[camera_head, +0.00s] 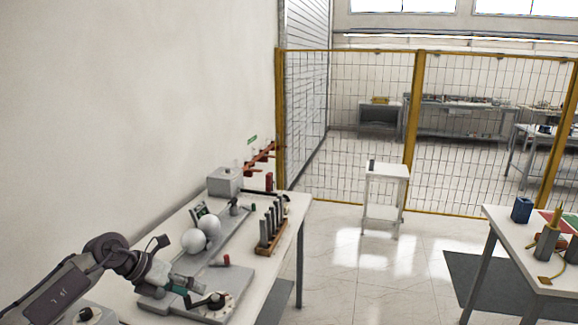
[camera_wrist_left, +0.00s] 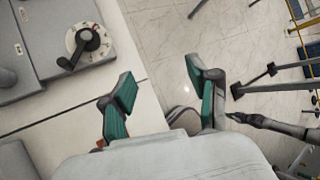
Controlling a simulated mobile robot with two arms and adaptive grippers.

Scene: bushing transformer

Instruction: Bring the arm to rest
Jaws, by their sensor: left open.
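My left arm comes in from the lower left in the head view. Its left gripper (camera_head: 188,288) is over the front of the workbench (camera_head: 278,262), close to the grey base plate with a round dial and black handle (camera_head: 212,301). In the left wrist view the two teal-padded fingers of the gripper (camera_wrist_left: 164,93) are spread apart with nothing between them. The dial with its black handle (camera_wrist_left: 85,42) lies beyond the left finger, apart from it. The bench edge and the tiled floor show between the fingers. My right gripper does not show in the head view.
Two white spheres (camera_head: 202,235), a rack of dark cylinders (camera_head: 270,232) and a grey box (camera_head: 224,181) stand on the bench. A small white stool (camera_head: 386,172) stands by the yellow-framed fence (camera_head: 416,120). Another table (camera_head: 500,227) is at right. Open floor lies between.

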